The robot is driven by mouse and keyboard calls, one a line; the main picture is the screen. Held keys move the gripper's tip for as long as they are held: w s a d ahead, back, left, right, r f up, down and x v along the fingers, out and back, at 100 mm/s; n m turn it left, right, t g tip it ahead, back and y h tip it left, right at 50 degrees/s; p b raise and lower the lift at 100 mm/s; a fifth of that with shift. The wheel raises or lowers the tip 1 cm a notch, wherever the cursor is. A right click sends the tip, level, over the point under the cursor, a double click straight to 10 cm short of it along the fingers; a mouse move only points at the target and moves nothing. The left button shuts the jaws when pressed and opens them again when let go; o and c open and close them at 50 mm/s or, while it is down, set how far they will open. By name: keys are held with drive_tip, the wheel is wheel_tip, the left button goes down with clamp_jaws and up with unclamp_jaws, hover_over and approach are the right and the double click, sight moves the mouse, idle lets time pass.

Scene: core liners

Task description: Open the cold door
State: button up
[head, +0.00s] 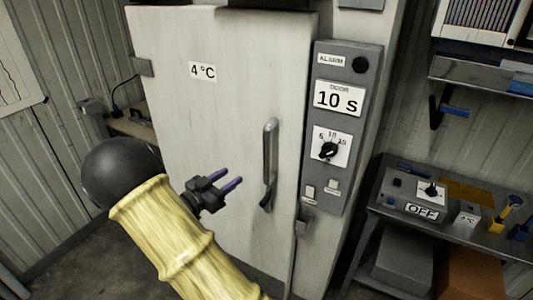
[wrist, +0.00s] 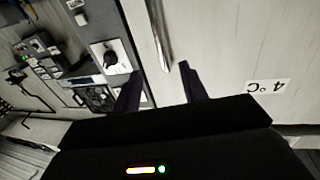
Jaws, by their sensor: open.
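The cold door (head: 215,130) is a large pale panel with a "4°C" label, and it looks shut. Its metal handle (head: 269,155) is a vertical bar near the door's right edge. My gripper (head: 234,179) is open, with two dark purple fingers pointing right toward the handle. It is to the left of the handle, apart from it in the head view. In the wrist view my gripper's fingers (wrist: 158,82) are spread and empty, and the handle (wrist: 160,35) shows just beyond them, between their lines. The label (wrist: 268,87) appears upside down there.
A grey control panel (head: 334,125) with alarm, "DOOR 10 S" display and dial is right of the door. A metal bench (head: 455,235) with an "OFF" box stands further right. A wall shelf (head: 480,72) hangs above it. A small table (head: 130,122) is behind the door's left side.

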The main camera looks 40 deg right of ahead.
sight(264, 153)
drive_tip(key=w+d+p, duration=0.1)
drive_tip(key=d, duration=0.4)
drive_tip(key=w+d+p, duration=0.1)
drive_tip(key=d+p, duration=0.1)
drive_tip(key=d, duration=0.4)
drive_tip(key=w+d+p, duration=0.1)
drive_tip(key=d+p, duration=0.1)
drive_tip(key=d, duration=0.4)
drive_tip(key=shift+w+d, duration=0.1)
drive_tip(key=shift+d, duration=0.05)
drive_tip(key=shift+w, duration=0.1)
clamp_jaws()
